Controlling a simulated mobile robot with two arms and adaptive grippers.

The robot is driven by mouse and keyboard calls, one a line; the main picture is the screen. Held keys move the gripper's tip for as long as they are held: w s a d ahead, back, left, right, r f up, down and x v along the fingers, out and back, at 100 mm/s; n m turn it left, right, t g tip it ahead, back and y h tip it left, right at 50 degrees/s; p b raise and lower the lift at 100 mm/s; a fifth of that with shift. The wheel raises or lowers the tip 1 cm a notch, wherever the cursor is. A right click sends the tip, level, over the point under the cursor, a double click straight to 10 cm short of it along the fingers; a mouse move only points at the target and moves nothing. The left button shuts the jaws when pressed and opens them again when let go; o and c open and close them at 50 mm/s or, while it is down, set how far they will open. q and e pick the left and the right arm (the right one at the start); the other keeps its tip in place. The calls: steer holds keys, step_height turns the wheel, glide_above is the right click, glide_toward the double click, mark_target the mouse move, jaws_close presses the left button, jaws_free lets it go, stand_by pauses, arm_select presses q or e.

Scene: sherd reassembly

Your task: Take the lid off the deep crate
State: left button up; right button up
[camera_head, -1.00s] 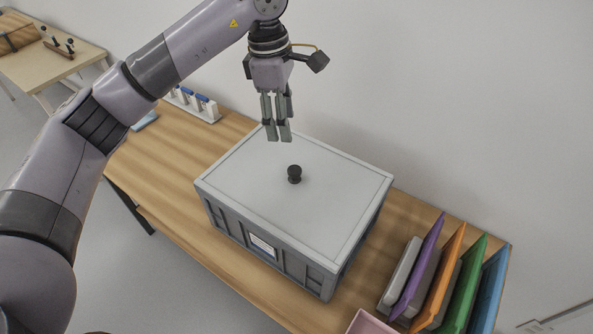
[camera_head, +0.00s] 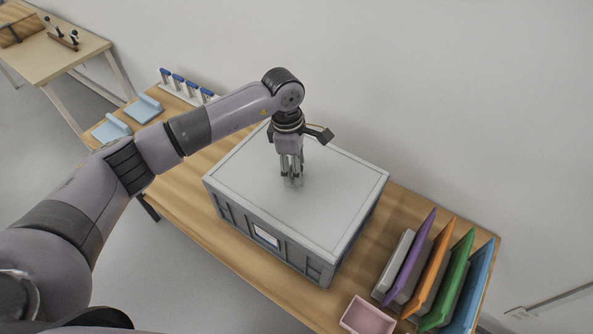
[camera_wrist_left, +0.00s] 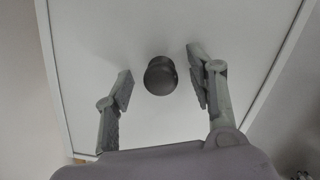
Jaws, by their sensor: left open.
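The deep crate (camera_head: 283,257) is a grey box on the wooden table, with a white label on its front. Its pale flat lid (camera_head: 330,200) lies on top and covers the opening. A dark round knob (camera_wrist_left: 160,76) stands on the lid, between the fingers in the left wrist view. My left gripper (camera_head: 291,184) points down over the middle of the lid and hides the knob in the head view. In the wrist view the left gripper (camera_wrist_left: 163,88) is open, with a gap on both sides of the knob. My right gripper is not in view.
Right of the crate stand a row of coloured upright panels (camera_head: 436,270) and a pink tray (camera_head: 367,318). Light blue pieces (camera_head: 144,108) and a white rack with blue-topped items (camera_head: 183,88) are at the table's far left. A wall runs behind the table.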

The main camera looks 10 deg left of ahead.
arm_select(q)
steer(key=shift+f, duration=0.2)
jaws_close()
stand_by(0.6)
